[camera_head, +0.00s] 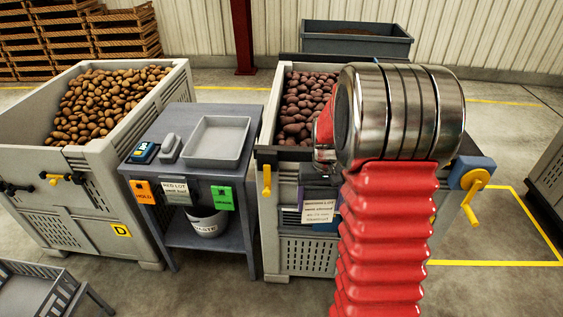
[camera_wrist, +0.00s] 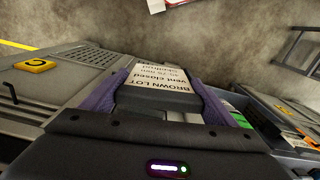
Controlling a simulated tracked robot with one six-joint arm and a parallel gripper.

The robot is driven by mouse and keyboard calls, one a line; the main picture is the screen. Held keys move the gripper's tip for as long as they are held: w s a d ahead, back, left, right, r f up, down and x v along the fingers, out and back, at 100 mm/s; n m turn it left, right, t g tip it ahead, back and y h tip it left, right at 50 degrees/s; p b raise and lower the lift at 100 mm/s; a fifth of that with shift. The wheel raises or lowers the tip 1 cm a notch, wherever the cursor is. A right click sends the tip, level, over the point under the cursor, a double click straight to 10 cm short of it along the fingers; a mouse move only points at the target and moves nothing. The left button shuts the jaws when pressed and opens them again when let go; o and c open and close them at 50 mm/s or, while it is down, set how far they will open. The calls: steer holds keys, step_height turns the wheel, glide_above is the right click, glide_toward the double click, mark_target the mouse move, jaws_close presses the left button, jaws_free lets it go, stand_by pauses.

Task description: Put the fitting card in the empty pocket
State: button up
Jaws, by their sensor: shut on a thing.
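My gripper (camera_head: 318,196) is shut on a white card (camera_head: 319,212) in front of the right-hand crate. In the wrist view the gripper (camera_wrist: 160,95) has a purple finger on each side of the card (camera_wrist: 160,78), which reads "BROWN LOT, vent closed" upside down. A second card (camera_head: 175,192), reading "RED LOT", is at the front of the grey table between orange and green tags. The right crate (camera_head: 300,258) holds reddish potatoes; the left crate (camera_head: 60,228), tagged D, holds brown ones. I cannot make out an empty pocket; my arm hides part of the right crate.
The grey table (camera_head: 185,232) carries a shallow tray (camera_head: 217,142) and small devices, with a white waste bucket (camera_head: 207,222) below. Yellow handles (camera_head: 267,180) stick out from the crate fronts. A grey slatted object (camera_head: 35,290) stands at the lower left.

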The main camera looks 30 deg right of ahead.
steer(key=w+a+f+n, duration=0.2)
steer(key=a+f, duration=0.4)
steer(key=a, duration=0.5)
steer(key=w+a+f+n, duration=0.2)
steer(key=a+f, duration=0.4)
steer(key=a, duration=0.6)
steer(key=shift+w+n, duration=0.4)
steer(key=shift+w, duration=0.45)
steer(key=shift+f, duration=0.1)
